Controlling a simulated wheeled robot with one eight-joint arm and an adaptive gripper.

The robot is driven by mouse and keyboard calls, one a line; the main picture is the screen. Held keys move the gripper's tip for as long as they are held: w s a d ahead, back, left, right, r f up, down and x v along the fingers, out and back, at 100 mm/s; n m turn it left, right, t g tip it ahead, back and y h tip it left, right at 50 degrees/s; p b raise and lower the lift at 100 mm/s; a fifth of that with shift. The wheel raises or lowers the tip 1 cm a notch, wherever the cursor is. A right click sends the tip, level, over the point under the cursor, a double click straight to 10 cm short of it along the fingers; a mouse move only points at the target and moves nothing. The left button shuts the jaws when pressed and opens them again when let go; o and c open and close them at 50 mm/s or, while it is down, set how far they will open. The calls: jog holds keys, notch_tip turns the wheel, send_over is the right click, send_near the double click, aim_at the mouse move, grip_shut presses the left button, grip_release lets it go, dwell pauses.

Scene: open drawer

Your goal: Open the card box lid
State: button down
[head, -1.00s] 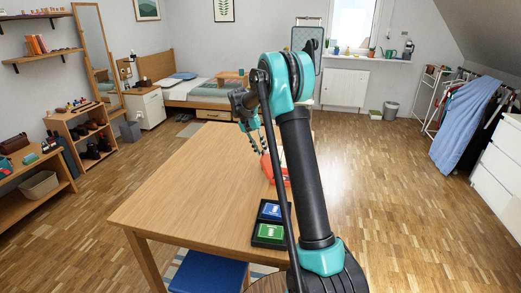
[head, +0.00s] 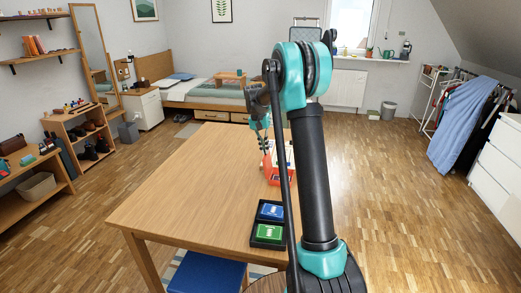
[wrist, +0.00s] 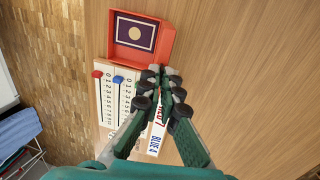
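A red box (wrist: 163,42) with a purple, gold-circled card face inside its raised red rim lies on the table in the wrist view. I cannot tell whether that face is a lid or a card lying inside. The box also shows in the head view (head: 281,179), partly behind my arm. My gripper (wrist: 163,74) has its fingertips close together, just below the box's near edge in the wrist view. In the head view my gripper (head: 266,150) is close by the box. I cannot tell whether it touches. No object shows clearly held in it.
A white number board (wrist: 103,99) with red and blue sliders lies beside the box. A white strip reading RED 7, BLUE 4 (wrist: 155,147) shows between my fingers, partly hidden. A black tray (head: 254,238) with blue and green cards sits at the table's near edge. The table's left side (head: 185,185) is clear.

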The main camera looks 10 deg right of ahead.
dwell(0.3)
jog(key=c, duration=1.8)
grip_release()
jog(key=shift+o, duration=0.2)
jog(key=shift+r, duration=0.1)
notch_tip(320, 180, up, 12)
jog(key=a, duration=0.1)
jog(key=shift+w+a, duration=0.35)
